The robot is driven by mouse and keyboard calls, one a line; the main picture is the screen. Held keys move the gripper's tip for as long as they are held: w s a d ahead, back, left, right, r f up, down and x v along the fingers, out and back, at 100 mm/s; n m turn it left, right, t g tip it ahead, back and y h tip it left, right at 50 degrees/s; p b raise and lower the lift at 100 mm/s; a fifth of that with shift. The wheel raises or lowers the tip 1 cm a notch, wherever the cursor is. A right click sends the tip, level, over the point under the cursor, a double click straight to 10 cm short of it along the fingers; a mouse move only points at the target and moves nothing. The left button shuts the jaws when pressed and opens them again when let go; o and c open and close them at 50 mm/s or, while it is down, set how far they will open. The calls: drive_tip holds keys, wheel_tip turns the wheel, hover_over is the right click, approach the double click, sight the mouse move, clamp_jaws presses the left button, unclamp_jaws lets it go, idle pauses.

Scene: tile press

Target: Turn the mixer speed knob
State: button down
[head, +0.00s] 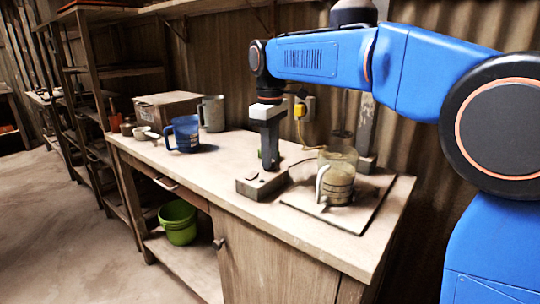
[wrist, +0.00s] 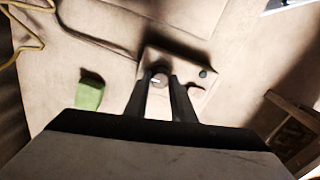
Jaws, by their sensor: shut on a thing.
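My gripper (head: 269,165) points straight down over a small grey control box (head: 245,187) on the workbench. In the wrist view its two dark fingers (wrist: 160,84) stand on either side of the small round mixer speed knob (wrist: 159,79) and are shut on it. The knob is dark with a pale mark on its top. The control box (wrist: 196,68) also carries a small dark button or lamp (wrist: 206,72) right of the knob. In the head view the gripper hides the knob.
A clear jug (head: 337,178) stands on a square plate (head: 378,197) right of the box, by the mixer stand. A green object (wrist: 89,92) lies behind the box. A blue jug (head: 185,133), grey jug (head: 212,113) and carton (head: 165,108) stand at left. The bench between is clear.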

drive_tip(key=m, duration=1.2)
drive_tip(key=shift+m, duration=0.3)
idle(0.4)
drive_tip(key=c, duration=1.5)
unclamp_jaws()
drive_tip(key=shift+r, duration=0.1)
drive_tip(key=shift+r, duration=8.6)
